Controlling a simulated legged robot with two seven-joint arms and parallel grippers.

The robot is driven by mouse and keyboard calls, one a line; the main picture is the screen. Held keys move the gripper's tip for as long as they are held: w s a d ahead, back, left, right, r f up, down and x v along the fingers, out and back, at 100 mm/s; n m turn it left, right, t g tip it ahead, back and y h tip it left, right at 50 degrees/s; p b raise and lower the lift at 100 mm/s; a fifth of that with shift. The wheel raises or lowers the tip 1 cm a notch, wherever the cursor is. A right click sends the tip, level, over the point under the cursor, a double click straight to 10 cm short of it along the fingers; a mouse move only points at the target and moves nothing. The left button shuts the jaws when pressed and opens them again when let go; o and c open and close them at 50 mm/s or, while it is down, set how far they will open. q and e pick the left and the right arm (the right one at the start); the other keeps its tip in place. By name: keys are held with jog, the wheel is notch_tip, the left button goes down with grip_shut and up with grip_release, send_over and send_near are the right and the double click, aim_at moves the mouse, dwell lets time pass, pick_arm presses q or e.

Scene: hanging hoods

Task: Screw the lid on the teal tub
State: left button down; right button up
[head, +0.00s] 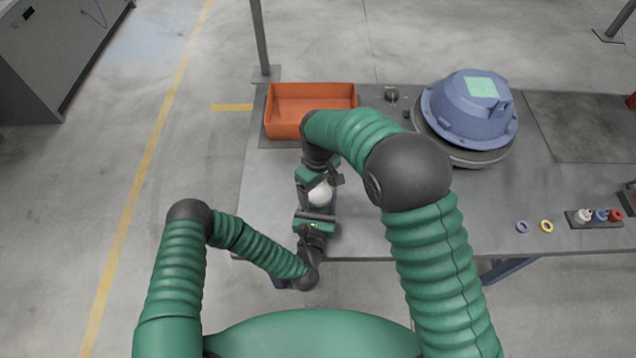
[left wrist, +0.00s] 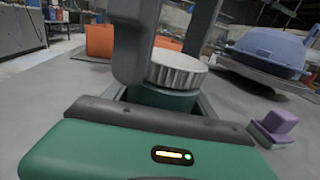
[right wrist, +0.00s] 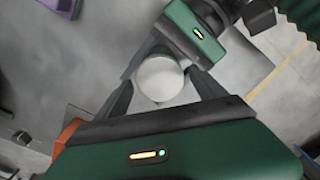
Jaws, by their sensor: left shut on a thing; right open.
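The teal tub (left wrist: 165,98) stands between the fingers of my left gripper (head: 317,208), which is shut on it. A white ribbed lid (left wrist: 177,70) sits on top of the tub and looks about level; whether its thread is engaged cannot be told. The lid shows from above as a pale disc in the right wrist view (right wrist: 160,78) and as a white spot in the head view (head: 320,193). My right gripper (right wrist: 162,88) is open, with its fingers on either side of the lid; contact is not clear. The tub is hidden below the lid in the head view.
An orange bin (head: 312,92) stands at the table's back left. A blue hood-shaped casting (head: 468,108) rests on a round base at the back. Purple and yellow rings (head: 547,226) and a rack of small coloured parts (head: 594,217) lie at right. The middle table is mostly clear.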

jog(key=c, duration=1.5)
jog(key=shift+o, duration=0.2)
jog(key=m, duration=1)
jog(key=o, duration=1.5)
jog(key=shift+o, duration=0.2)
